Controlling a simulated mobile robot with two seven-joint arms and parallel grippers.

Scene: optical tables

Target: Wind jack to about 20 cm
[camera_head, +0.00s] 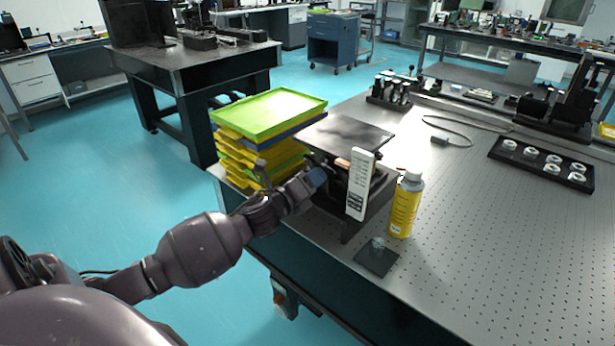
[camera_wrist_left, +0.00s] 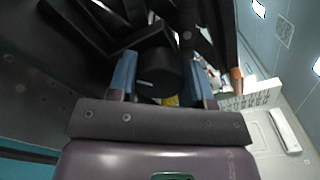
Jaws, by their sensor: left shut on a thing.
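The black lab jack (camera_head: 345,132) stands on the optical table with its flat top plate raised above its base. My left gripper (camera_head: 318,178) reaches its near left side. In the left wrist view, the blue fingertips (camera_wrist_left: 160,88) are shut on a dark round knob (camera_wrist_left: 158,72) of the jack, one finger on each side. A white upright plate with dark markings (camera_head: 360,183) stands at the jack's front right; its markings are too small to read. The plate and my gripper hide part of the jack's mechanism. My right gripper is not in view.
Stacked yellow and green trays (camera_head: 268,115) stand close left of the jack. A yellow spray can (camera_head: 405,205) stands to its right, and a small dark plate with a clear piece (camera_head: 377,256) lies in front.

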